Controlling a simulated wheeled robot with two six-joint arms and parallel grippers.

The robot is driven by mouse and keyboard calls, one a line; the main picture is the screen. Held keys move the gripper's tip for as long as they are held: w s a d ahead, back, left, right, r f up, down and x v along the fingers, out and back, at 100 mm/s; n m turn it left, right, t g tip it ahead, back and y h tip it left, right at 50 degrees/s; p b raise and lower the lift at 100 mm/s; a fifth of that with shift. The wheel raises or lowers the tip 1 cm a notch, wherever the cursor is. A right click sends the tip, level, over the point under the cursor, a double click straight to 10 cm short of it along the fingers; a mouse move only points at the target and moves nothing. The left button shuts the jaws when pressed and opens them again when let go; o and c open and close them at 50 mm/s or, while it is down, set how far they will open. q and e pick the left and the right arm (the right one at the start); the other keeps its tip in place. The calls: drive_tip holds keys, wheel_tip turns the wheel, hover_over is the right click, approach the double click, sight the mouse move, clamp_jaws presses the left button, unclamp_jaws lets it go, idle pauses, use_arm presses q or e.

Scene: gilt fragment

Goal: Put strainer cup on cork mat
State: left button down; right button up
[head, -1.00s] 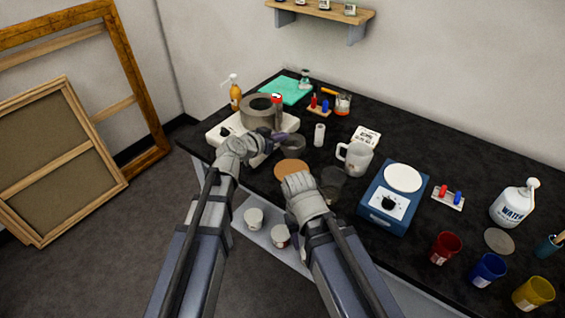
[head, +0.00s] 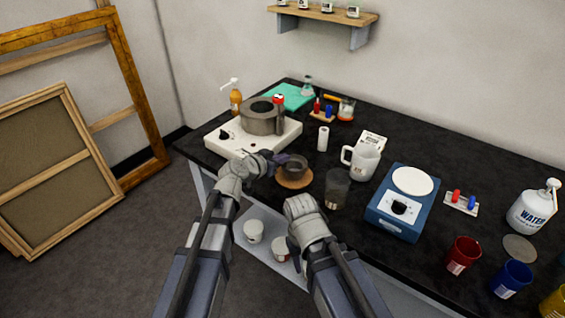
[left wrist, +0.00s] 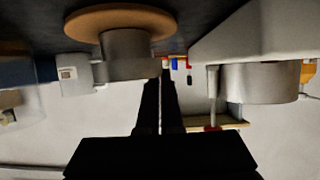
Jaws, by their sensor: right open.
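The strainer cup (head: 293,168) is a small dark grey cup over the round brown cork mat (head: 295,183). In the left wrist view, which looks upside down, the cup (left wrist: 125,55) overlaps the mat (left wrist: 120,17); I cannot tell whether its base touches. My left gripper (head: 277,159) is at the cup's left side, its fingers (left wrist: 160,105) close together at the cup's edge. The grip point itself is hard to see. My right gripper (head: 303,203) is open and empty, at the table's front edge, just in front of the mat.
A white hotplate (head: 225,142) with a grey pot (head: 260,118) stands behind the left gripper. A white cylinder (head: 322,139) stands behind.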

use_arm(q)
drive_tip(key=shift+f, duration=0.15)
drive_tip(key=c, duration=1.1)
unclamp_jaws()
drive_tip(key=shift+r, duration=0.3)
drive_tip(key=p+v, duration=0.5)
drive_tip(key=v, duration=0.7)
drive_tip(key=s+d+f+g+y, duration=0.2)
drive_tip(key=s+d+f+g, duration=0.15)
drive_tip(key=s+f, duration=0.2)
drive_tip(key=s+d+f+g+y, duration=0.1)
drive_tip(key=s+d+f+g, duration=0.1)
drive_tip(key=s+f+g, duration=0.3)
drive_tip(key=s+a+f+n+g+y, duration=0.1)
drive_tip(key=s+y, duration=0.1)
drive_tip(key=s, duration=0.1)
drive_tip(key=s+a+f+n+y, duration=0.1)
drive_tip(key=s+a+y, duration=0.1)
drive_tip(key=s, duration=0.1)
drive_tip(key=s+a+n+g+y, duration=0.1)
drive_tip(key=s+y, duration=0.1)
drive_tip(key=s, duration=0.1)
drive_tip(key=shift+a+f+g, duration=0.25)
drive_tip(key=shift+f+g, duration=0.1)
drive_tip(key=shift+f, duration=0.05)
